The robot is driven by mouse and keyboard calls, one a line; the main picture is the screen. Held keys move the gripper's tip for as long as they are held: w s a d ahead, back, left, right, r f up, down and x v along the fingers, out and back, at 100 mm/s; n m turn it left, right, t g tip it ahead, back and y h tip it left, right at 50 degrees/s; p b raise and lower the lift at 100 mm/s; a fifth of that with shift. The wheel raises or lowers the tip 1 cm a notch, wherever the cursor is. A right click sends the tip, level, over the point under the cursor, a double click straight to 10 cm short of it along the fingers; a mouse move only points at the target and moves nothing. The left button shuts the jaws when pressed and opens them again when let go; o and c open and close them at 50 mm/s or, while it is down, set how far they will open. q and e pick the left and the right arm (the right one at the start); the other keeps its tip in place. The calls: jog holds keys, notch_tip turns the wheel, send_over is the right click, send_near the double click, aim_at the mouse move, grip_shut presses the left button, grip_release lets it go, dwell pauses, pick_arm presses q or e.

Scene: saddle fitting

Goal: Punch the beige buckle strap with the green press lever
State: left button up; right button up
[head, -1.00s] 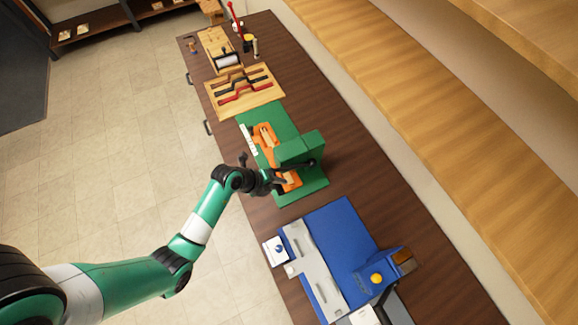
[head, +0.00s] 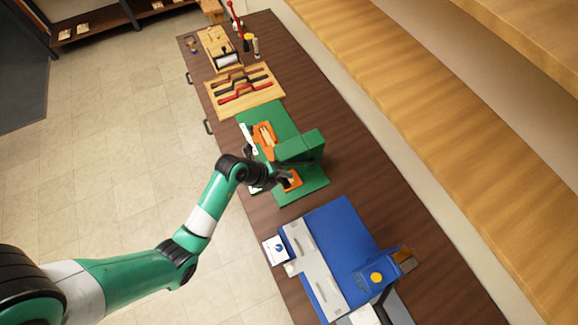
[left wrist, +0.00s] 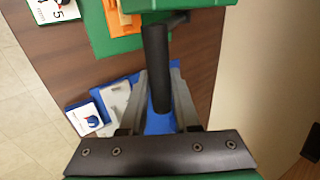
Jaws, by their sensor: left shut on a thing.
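The green press (head: 298,148) stands on its green base on the dark wooden table. Its lever (left wrist: 155,60) shows in the left wrist view as a black round bar running between my fingers. My left gripper (head: 286,178) is at the near side of the press head, shut on the lever. An orange holder (head: 262,132) with a beige strip (head: 268,136), which looks like the buckle strap, lies on the base left of the press head. Another orange part (head: 294,182) shows by my fingers. The spot under the press head is hidden. My right gripper is out of view.
A blue machine (head: 342,245) with grey plates stands nearer on the table. A wooden board (head: 238,84) with red and black tools lies beyond the press. A wooden box and bottles stand at the far end. A wooden shelf (head: 420,110) runs along the right.

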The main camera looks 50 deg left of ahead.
pick_arm(q)
jog(key=shift+w+r, duration=0.85)
jog(key=shift+w, duration=0.05)
jog(key=shift+w+d+r, duration=0.15)
jog(key=shift+w+r, duration=0.5)
jog(key=shift+r, duration=0.05)
jog(key=shift+w+r, duration=0.1)
jog(key=shift+r, duration=0.05)
jog(key=o, duration=0.9)
jog(key=shift+w, duration=0.1)
jog(key=shift+s+v, duration=0.25)
jog(key=shift+v, duration=2.65)
